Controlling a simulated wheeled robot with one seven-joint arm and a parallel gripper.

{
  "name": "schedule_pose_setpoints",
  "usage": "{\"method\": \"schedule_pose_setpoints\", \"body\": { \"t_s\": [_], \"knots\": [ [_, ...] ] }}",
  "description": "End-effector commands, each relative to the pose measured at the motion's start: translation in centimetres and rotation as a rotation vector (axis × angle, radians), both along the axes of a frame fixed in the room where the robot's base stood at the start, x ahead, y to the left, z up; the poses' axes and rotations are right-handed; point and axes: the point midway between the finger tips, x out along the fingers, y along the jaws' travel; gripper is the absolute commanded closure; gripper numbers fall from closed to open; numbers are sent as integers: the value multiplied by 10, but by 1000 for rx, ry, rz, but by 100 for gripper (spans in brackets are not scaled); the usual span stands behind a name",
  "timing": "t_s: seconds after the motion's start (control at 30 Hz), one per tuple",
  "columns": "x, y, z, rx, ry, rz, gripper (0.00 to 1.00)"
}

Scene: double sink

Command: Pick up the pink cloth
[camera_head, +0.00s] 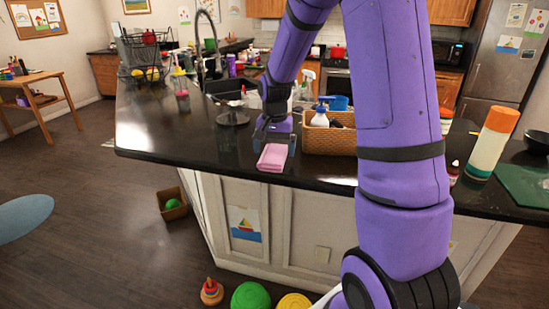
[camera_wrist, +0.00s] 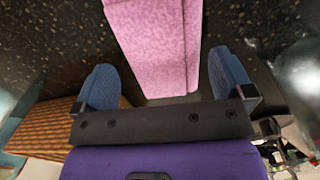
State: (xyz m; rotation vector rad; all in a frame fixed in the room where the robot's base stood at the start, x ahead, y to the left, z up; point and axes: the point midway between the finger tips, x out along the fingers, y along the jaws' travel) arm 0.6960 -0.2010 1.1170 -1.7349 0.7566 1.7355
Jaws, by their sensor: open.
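The pink cloth (camera_head: 272,157) lies folded flat on the dark countertop (camera_head: 200,140), close to its front edge. In the wrist view the cloth (camera_wrist: 155,45) runs from the top edge down to the space between the fingers. My gripper (camera_head: 276,140) is just behind the cloth, low over the counter. In the wrist view my gripper (camera_wrist: 165,85) is open, with one blue finger on each side of the cloth's near end. Dark gaps show between the cloth and both fingers. I cannot tell the exact height of the fingertips above the counter.
A wicker basket (camera_head: 322,139) with bottles stands right of my gripper; its woven side also shows in the wrist view (camera_wrist: 50,125). The sink faucet (camera_head: 208,40) rises at the left. A tall orange-capped bottle (camera_head: 492,143) stands far right. The counter left of the cloth is clear.

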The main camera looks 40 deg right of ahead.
Motion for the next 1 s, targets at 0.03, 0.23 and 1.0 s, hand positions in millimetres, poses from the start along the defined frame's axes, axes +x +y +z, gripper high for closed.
{"method": "schedule_pose_setpoints", "body": {
  "t_s": [0.03,0.23,1.0],
  "knots": [
    [0,0,-8,2,4,0,1],
    [0,0,-20,0,0,0,1],
    [0,0,-18,-1,-1,1,54]
  ]
}}
